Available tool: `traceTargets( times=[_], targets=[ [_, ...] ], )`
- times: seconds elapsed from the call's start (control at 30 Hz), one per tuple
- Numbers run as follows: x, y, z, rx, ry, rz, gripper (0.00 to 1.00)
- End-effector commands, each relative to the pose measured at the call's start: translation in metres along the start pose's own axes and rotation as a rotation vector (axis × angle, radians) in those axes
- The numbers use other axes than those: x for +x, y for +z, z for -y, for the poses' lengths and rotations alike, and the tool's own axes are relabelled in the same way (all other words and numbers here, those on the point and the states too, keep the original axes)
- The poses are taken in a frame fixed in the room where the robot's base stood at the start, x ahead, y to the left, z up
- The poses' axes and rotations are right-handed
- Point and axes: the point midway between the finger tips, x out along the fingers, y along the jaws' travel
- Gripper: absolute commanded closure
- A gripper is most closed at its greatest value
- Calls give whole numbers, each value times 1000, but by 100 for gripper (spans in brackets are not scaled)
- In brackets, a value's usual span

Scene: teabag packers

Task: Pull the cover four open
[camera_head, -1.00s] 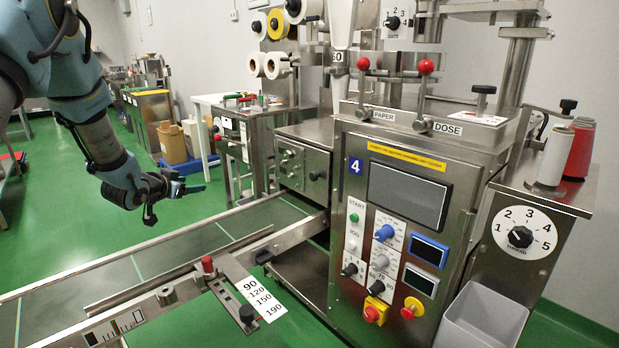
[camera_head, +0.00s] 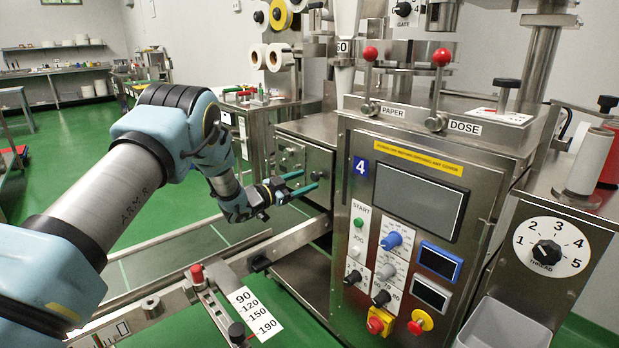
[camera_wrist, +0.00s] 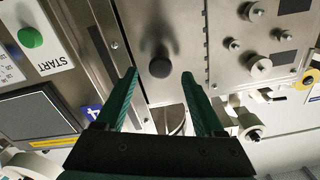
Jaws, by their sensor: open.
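Cover four is the steel panel (camera_head: 318,158) on the left side of the machine with the blue 4 plate (camera_head: 361,167). It looks closed, flush with its surround. Its dark round knob (camera_head: 321,175) also shows in the wrist view (camera_wrist: 160,67). My gripper (camera_head: 309,179) is directly in front of the panel. In the wrist view its two green fingers (camera_wrist: 160,78) are spread apart, with the knob between the tips in the picture. I see no finger touching the knob; the exact depth is hard to tell.
A panel with several small knobs (camera_wrist: 258,50) adjoins the cover. The machine's front has a START button (camera_head: 358,223), dials and a screen (camera_head: 420,200). Red-balled levers (camera_head: 441,58) stand on top. A conveyor (camera_head: 170,262) runs below my arm.

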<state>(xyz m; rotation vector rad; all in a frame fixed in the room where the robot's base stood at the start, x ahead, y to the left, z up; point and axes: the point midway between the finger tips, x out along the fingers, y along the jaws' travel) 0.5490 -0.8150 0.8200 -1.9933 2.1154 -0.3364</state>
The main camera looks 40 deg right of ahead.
Motion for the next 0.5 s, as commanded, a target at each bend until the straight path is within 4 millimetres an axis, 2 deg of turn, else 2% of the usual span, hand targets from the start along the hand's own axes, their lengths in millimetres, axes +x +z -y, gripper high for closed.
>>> traceTargets(
  times=[0.2, 0.5],
  targets=[
    [23, 0, 0, 1, -1, 0, 30],
    [26, 0, 0, -1, -2, 1, 30]
  ],
)
